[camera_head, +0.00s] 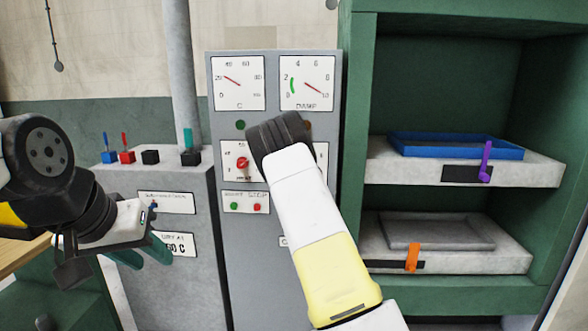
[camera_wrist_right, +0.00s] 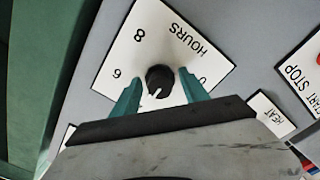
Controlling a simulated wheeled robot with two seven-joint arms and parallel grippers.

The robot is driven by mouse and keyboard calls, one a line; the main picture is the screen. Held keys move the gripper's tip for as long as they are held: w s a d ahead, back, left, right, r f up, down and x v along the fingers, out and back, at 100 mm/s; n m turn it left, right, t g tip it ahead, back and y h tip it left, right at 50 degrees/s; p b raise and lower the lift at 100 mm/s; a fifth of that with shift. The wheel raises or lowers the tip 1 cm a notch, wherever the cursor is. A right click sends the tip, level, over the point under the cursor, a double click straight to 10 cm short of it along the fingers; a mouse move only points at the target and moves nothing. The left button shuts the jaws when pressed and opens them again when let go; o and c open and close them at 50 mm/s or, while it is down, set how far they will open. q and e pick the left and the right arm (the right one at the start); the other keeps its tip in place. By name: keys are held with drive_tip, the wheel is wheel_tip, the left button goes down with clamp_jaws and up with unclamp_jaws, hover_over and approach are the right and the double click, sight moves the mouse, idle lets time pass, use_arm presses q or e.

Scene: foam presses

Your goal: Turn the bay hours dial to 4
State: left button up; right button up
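The bay hours dial is a black round knob (camera_wrist_right: 159,80) on a white plate (camera_wrist_right: 120,62) marked HOURS in the right wrist view. Its white pointer line points down in that picture, to a part of the scale hidden by my gripper. The figures 8, 6 and 0 show. My right gripper (camera_wrist_right: 158,79) is open, its teal fingers on either side of the knob, with small gaps. In the head view my right arm hides the knob, and only the plate's edge (camera_head: 322,158) shows. My left gripper (camera_head: 143,255) is open and empty at left, before a grey cabinet.
The grey panel (camera_head: 228,270) also bears two gauges, a red-knobbed dial (camera_head: 243,162) and start and stop buttons (camera_head: 246,207). A grey cabinet (camera_head: 195,270) with small levers stands left. A green press (camera_head: 357,150) with blue and grey trays stands right.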

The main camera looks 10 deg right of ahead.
drive_tip(key=v, duration=0.7)
drive_tip(key=shift+s, duration=0.4)
drive_tip(key=shift+a, duration=0.1)
